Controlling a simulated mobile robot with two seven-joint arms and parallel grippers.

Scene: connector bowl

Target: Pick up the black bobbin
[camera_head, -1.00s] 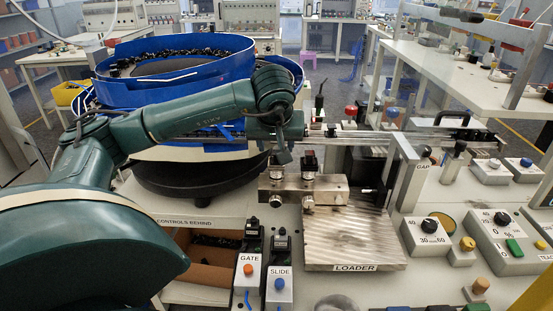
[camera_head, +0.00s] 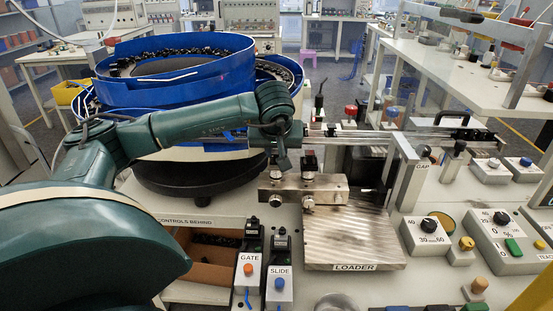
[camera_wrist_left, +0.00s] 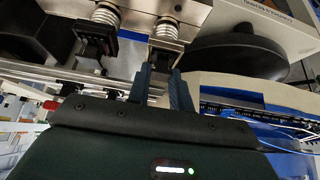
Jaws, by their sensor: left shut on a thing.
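My left gripper (camera_wrist_left: 160,84) reaches the metal block (camera_head: 330,191) from behind in the head view. In the left wrist view its two fingers are shut around a small black piece, which I take for the black bobbin (camera_wrist_left: 164,55). This piece sits below a ribbed metal fitting on the block and still appears to touch it. A second, similar black piece (camera_wrist_left: 95,42) is beside it, outside the fingers; it shows in the head view too (camera_head: 309,162). In the head view my wrist mostly hides the held piece. My right gripper is in neither view.
The blue bowl feeder (camera_head: 180,50) stands at the left behind my arm. The ridged loader plate (camera_head: 350,235) lies in front of the block, bare. Gate (camera_head: 249,270) and slide (camera_head: 280,288) switches stand at the front. A metal upright (camera_head: 404,170) stands right of the block.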

